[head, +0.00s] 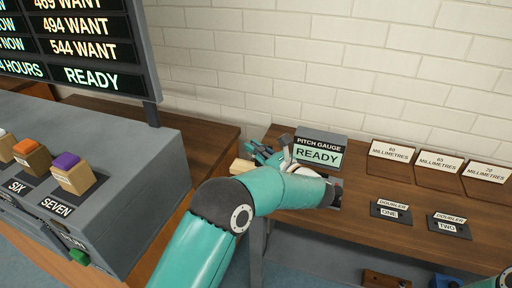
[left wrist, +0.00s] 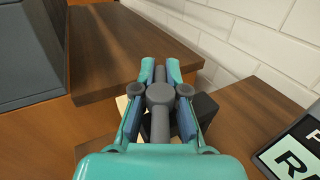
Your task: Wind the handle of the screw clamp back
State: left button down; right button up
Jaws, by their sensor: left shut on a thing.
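My left gripper (head: 264,152) is at the back of the wooden bench, left of the pitch gauge, partly hidden behind my arm. In the left wrist view its two teal fingers (left wrist: 160,78) are shut on the grey handle (left wrist: 160,96) of the screw clamp. The handle shows a round knob and a bar running away between the fingers. A dark block (left wrist: 205,106) and a pale wooden piece (left wrist: 122,104) lie beneath the fingers. The clamp's body is mostly hidden by the gripper.
The pitch gauge (head: 318,153) reads READY, close right of the gripper. Several millimetre-labelled holders (head: 392,151) and two doubler plates (head: 390,211) are farther right. A grey console (head: 110,150) with coloured buttons stands left. The brick wall (head: 250,60) is behind.

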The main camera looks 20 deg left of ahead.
pick_arm(q)
jog(key=c, duration=1.3)
grip_release()
jog(key=v, duration=1.2)
jog(key=shift+f, duration=0.1)
jog(key=shift+w, duration=0.1)
